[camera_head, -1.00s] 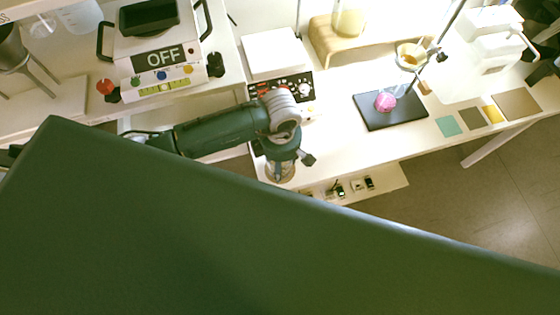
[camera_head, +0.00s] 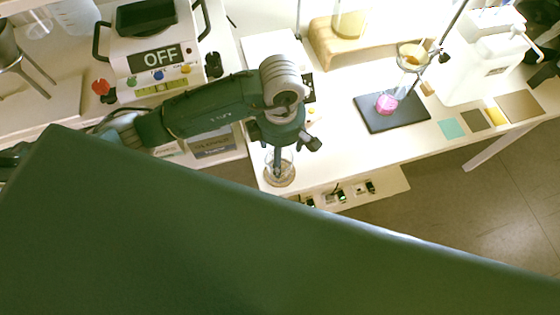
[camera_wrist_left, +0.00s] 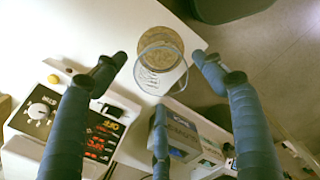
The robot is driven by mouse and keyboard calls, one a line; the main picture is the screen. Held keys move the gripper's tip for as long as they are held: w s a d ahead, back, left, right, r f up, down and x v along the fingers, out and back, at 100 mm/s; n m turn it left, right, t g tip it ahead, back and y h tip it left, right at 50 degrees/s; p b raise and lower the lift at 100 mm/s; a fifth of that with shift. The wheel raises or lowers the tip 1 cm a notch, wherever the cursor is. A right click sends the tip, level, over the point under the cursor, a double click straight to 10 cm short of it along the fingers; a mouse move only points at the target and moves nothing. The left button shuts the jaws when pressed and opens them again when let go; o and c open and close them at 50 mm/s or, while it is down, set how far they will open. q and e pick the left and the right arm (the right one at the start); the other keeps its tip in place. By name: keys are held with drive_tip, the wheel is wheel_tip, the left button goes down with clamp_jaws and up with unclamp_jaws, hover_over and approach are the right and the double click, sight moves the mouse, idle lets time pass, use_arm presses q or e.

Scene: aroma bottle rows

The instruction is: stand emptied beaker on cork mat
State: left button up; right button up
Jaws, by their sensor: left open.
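The clear glass beaker (camera_head: 290,162) stands upright on the round cork mat (camera_head: 280,183) at the near left corner of the white bench. In the left wrist view the beaker (camera_wrist_left: 160,82) looks empty, with graduation marks on its wall, and the cork mat (camera_wrist_left: 160,34) shows beneath it. My left gripper (camera_head: 279,165) is above the beaker; its fingers also show in the left wrist view (camera_wrist_left: 157,60), spread apart with gaps between them and the glass. It is open and holds nothing. My right gripper is not in view.
A hotplate (camera_wrist_left: 65,125) with a red display stands beside the mat. A stand base (camera_head: 390,120) with a pink-filled flask (camera_head: 386,103) under a funnel (camera_head: 412,55) is further right. A ledge with small devices (camera_head: 340,193) lies below the bench edge.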

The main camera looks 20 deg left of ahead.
use_arm(q)
wheel_tip(320, 180, up, 3)
drive_tip(key=shift+r, duration=0.2)
idle(0.5)
